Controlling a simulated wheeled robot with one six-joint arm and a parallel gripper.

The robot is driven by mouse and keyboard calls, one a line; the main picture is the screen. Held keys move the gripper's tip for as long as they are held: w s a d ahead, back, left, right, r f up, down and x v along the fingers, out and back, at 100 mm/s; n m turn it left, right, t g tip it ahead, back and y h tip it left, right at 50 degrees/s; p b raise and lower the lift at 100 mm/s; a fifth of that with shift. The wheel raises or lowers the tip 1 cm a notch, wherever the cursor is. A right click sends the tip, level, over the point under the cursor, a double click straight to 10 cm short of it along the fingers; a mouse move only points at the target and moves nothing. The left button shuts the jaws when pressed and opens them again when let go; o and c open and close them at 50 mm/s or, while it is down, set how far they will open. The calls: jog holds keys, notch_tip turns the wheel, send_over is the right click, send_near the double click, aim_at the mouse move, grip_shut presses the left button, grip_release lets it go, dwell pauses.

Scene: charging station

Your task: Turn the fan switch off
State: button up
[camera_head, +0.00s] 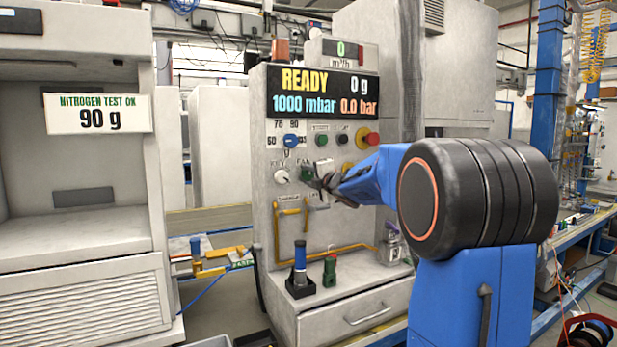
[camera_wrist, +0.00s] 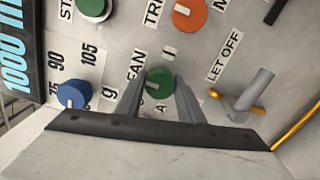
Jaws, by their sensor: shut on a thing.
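The fan switch is a green round knob (camera_wrist: 158,82) beside the FAN label on the grey panel in the wrist view. It has a small white mark on its face. In the head view the green knob (camera_head: 306,172) shows just left of my gripper's tip, partly hidden. My gripper (camera_wrist: 159,92) has one dark finger on each side of the knob and is shut on it. In the head view my gripper (camera_head: 322,182) reaches the panel from the right. The knob's exact turn angle is hard to read.
The wrist view shows a blue knob (camera_wrist: 72,94) at left, an orange knob (camera_wrist: 188,14) above and a grey LET OFF valve (camera_wrist: 250,95) at right. The head view shows a red button (camera_head: 372,138), a yellow pipe (camera_head: 345,248) and a black holder (camera_head: 300,287) below.

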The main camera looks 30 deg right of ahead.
jog(key=shift+f, duration=0.15)
jog(key=o, duration=1)
jog(key=shift+o, duration=0.2)
jog(key=shift+s, duration=0.15)
jog(key=s, duration=1.7)
